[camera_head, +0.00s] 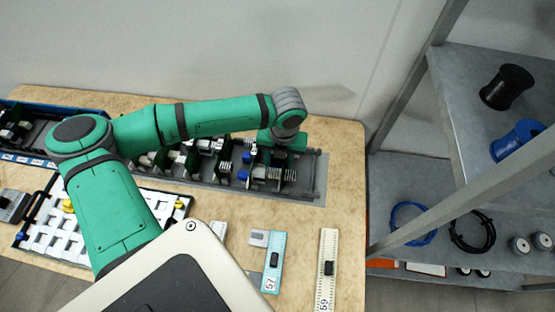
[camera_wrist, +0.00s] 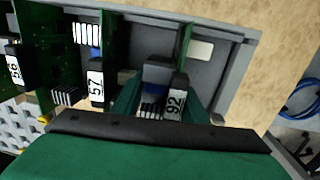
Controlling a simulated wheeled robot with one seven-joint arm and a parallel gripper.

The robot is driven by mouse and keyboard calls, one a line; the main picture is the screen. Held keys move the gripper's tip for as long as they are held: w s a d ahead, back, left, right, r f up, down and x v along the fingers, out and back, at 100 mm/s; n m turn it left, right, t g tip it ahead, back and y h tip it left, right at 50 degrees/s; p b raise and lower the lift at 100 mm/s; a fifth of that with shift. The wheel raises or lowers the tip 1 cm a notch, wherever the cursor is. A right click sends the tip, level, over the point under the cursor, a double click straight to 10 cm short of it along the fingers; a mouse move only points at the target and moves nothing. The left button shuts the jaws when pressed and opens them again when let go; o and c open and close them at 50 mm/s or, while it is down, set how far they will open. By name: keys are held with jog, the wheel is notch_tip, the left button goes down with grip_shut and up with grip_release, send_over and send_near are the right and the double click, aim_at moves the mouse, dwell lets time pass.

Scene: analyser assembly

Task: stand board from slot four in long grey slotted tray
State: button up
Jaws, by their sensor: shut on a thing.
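The long grey slotted tray (camera_head: 316,172) lies along the back of the table, with several green boards standing in it. Its end wall (camera_wrist: 232,80) shows in the wrist view. My gripper (camera_wrist: 160,106) is over that end, shut on a board with a black block labelled 92 (camera_wrist: 176,100). The board's green edge (camera_wrist: 186,42) looks upright in the tray. Its lower edge is hidden, so I cannot tell whether it is fully seated. In the head view my arm hides the fingertips. Boards labelled 57 (camera_wrist: 96,82) and 56 (camera_wrist: 15,66) stand to its left.
A blue rack (camera_head: 35,112) is at the back left. A black-framed white tray (camera_head: 50,228) lies in front, partly behind my arm. A pale blue board (camera_head: 273,262) and a cream board (camera_head: 327,270) lie flat at front right. A metal shelf (camera_head: 480,110) stands at the right.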

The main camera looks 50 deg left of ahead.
jog(key=shift+s+a+f, duration=0.15)
jog(key=shift+s+f, duration=0.05)
jog(key=shift+s, duration=0.1)
jog(key=o, duration=1.5)
jog(key=shift+a, duration=0.1)
jog(key=c, duration=0.3)
jog(key=shift+o, duration=0.2)
jog(key=shift+r, duration=0.2)
jog(key=shift+o, duration=0.2)
jog(key=shift+s+a, duration=0.15)
jog(key=shift+s, duration=0.05)
jog(key=shift+c, duration=0.4)
jog(key=shift+a+r, duration=0.1)
jog(key=shift+a, duration=0.1)
jog(key=shift+o, duration=0.4)
jog(key=shift+w+d, duration=0.3)
jog(key=shift+d, duration=0.1)
